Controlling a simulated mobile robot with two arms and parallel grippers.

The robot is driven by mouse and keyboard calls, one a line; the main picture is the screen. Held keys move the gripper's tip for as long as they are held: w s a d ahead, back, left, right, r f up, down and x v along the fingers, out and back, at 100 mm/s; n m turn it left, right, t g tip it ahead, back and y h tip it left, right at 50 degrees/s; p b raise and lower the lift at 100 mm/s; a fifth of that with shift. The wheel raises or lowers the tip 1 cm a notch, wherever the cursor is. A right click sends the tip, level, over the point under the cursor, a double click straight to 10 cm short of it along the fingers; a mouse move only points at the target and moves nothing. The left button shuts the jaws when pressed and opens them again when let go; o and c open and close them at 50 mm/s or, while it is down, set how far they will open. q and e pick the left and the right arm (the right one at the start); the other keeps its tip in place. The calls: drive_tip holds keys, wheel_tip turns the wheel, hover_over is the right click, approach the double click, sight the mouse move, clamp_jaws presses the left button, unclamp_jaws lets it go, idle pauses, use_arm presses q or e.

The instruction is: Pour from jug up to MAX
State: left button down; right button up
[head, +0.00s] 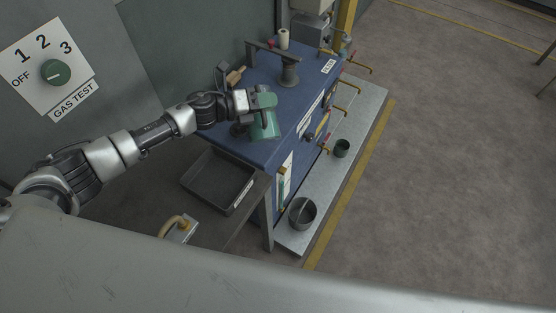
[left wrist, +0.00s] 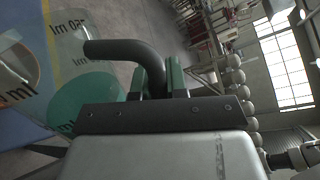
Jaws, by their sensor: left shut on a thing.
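My left gripper (head: 262,99) is shut on the jug's dark handle, above the blue machine (head: 257,152). The jug (head: 265,127) is clear with green liquid in it. In the left wrist view the curved black handle (left wrist: 130,52) runs between the fingers (left wrist: 162,78), and the jug wall (left wrist: 72,45) carries ml markings. The jug's exact tilt is hard to tell, and I see no clear stream. A dark round fitting (head: 238,130) sits on the machine top left of the jug. A narrow gauge strip (head: 284,178) is on the machine's front; no MAX mark is readable. My right gripper is not in view.
A dark tray (head: 216,183) stands left of the machine. A metal pot (head: 302,213) and a dark cup (head: 341,148) stand on the grey ledge (head: 372,108). Taps project from the machine's front. A black post (head: 289,72) rises behind the jug.

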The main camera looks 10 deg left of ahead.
use_arm(q)
drive_tip(key=shift+w+r, duration=0.15)
drive_tip(key=shift+r, duration=0.2)
idle(0.4)
drive_tip(key=shift+a, duration=0.1)
idle(1.2)
